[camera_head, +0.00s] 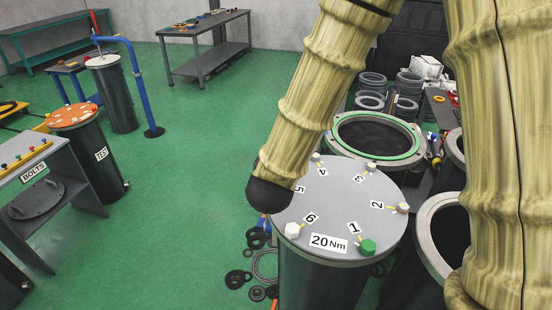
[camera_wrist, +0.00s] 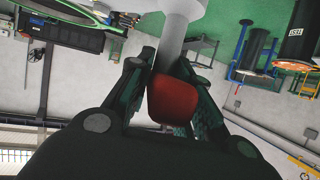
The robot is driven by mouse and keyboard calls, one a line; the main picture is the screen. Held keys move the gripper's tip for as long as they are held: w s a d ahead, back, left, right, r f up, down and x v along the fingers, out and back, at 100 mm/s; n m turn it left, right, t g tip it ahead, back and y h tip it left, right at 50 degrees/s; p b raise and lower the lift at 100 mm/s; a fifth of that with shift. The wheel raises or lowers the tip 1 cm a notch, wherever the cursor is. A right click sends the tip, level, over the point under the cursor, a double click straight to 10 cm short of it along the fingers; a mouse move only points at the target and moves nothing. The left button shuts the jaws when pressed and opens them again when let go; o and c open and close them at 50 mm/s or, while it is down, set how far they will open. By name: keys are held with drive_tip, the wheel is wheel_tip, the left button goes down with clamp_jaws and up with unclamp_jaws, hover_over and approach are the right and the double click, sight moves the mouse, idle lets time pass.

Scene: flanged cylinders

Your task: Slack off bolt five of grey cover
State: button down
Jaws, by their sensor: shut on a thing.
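The grey cover (camera_head: 335,205) lies on a dark cylinder, with labels 1 to 6 and a 20 Nm plate. The green bolt (camera_head: 368,247) is by label 1, and a pale bolt (camera_head: 292,230) is by label 6. Label 5 (camera_head: 299,189) shows at the cover's left edge, beside the dark end of my arm; its bolt is hidden there. In the wrist view, my gripper (camera_wrist: 174,90) is shut on a red bolt head (camera_wrist: 172,100), one finger at each side. A grey shaft (camera_wrist: 178,35) runs from the head to the picture's top.
An open flange with a green ring (camera_head: 415,152) stands behind the cover. Stacked rings (camera_head: 408,85) are beyond it. Loose black rings (camera_head: 238,278) lie on the floor at left. An orange-topped cylinder (camera_head: 72,116) and the BOLTS bench (camera_head: 34,172) stand farther left, with clear green floor between.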

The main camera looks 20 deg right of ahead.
drive_tip(key=shift+r, duration=0.35)
drive_tip(key=shift+s+r+p, duration=0.1)
drive_tip(key=shift+r+p, duration=0.2)
drive_tip(key=shift+r, duration=2.55)
